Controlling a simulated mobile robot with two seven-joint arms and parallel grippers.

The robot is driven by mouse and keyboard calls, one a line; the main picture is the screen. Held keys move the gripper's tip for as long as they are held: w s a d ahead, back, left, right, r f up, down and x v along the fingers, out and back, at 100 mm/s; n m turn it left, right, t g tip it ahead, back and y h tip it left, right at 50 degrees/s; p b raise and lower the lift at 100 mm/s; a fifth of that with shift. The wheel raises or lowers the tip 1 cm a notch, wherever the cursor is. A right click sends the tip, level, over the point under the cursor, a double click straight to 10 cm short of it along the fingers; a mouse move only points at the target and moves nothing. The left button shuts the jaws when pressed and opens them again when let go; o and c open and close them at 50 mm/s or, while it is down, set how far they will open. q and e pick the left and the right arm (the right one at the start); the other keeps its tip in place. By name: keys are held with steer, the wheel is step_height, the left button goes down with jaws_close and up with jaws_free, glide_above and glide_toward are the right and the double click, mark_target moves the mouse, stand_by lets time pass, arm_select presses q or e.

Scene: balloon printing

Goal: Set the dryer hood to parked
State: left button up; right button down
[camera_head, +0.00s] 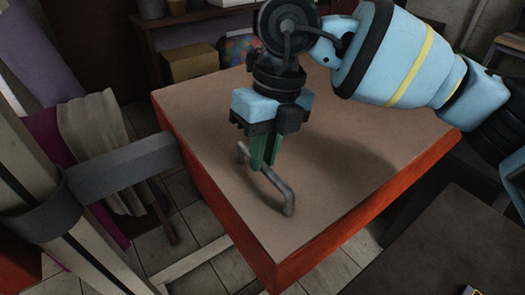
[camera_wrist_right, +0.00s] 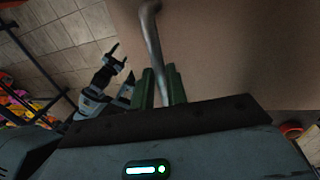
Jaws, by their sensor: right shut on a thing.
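The dryer hood appears to be the large box with a flat brown top (camera_head: 350,150) and orange-red sides in the head view. A bent grey bar handle (camera_head: 288,196) stands on its top, near the left edge. My right gripper (camera_head: 262,168) points down with its green fingers shut on this handle. In the right wrist view the handle (camera_wrist_right: 152,35) runs down between the fingers (camera_wrist_right: 160,90), which hide part of it. A dark gripper (camera_wrist_right: 122,75), seemingly my left one, shows at left in the wrist view with its fingers apart, away from the handle.
A grey bracket (camera_head: 125,165) on a pale post reaches close to the box's left side. A cardboard box (camera_head: 190,62) and a colourful round thing (camera_head: 240,48) are behind. A dark surface (camera_head: 440,250) lies at lower right. Tiled floor shows at left.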

steer(key=shift+w+d+r, duration=0.1)
steer(key=shift+w+r, duration=0.15)
steer(key=shift+w, duration=0.05)
steer(key=c, duration=1.7)
jaws_free()
steer(key=o, duration=0.3)
steer(key=shift+w+f, duration=0.2)
steer(key=shift+w, duration=0.1)
steer(key=shift+s+r, duration=0.15)
steer(key=shift+s, duration=0.1)
step_height(320, 180, up, 7)
steer(key=w+d, duration=0.1)
steer(key=shift+r, duration=0.2)
steer(key=shift+d, duration=0.1)
